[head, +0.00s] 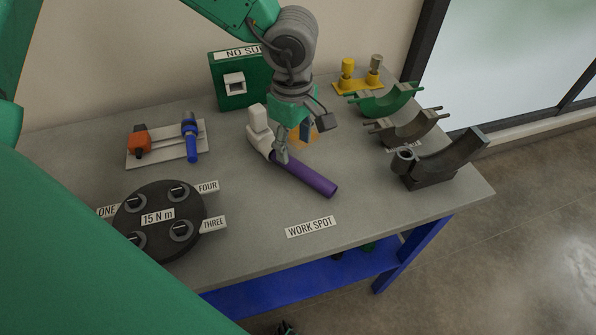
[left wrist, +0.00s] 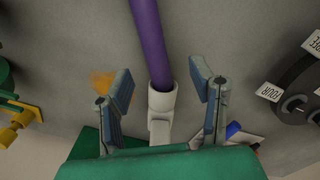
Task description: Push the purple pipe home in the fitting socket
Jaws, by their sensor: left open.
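The purple pipe (head: 308,176) lies on the grey table, its free end toward the front right. Its other end meets the mouth of the white fitting (head: 258,128), in line with it; how deep it sits inside is hidden. My left gripper (head: 293,150) is open, low over the pipe near the fitting. In the left wrist view, the two fingers (left wrist: 162,82) stand apart on either side of the joint between pipe (left wrist: 149,35) and fitting socket (left wrist: 162,100), with gaps on both sides. My right gripper is not seen.
A green box (head: 235,95) stands behind the fitting. Left are a plate with orange and blue tools (head: 165,160) and a black round plate (head: 157,240). Curved cradles (head: 440,165) stand right. The table is clear around the WORK SPOT label (head: 310,227).

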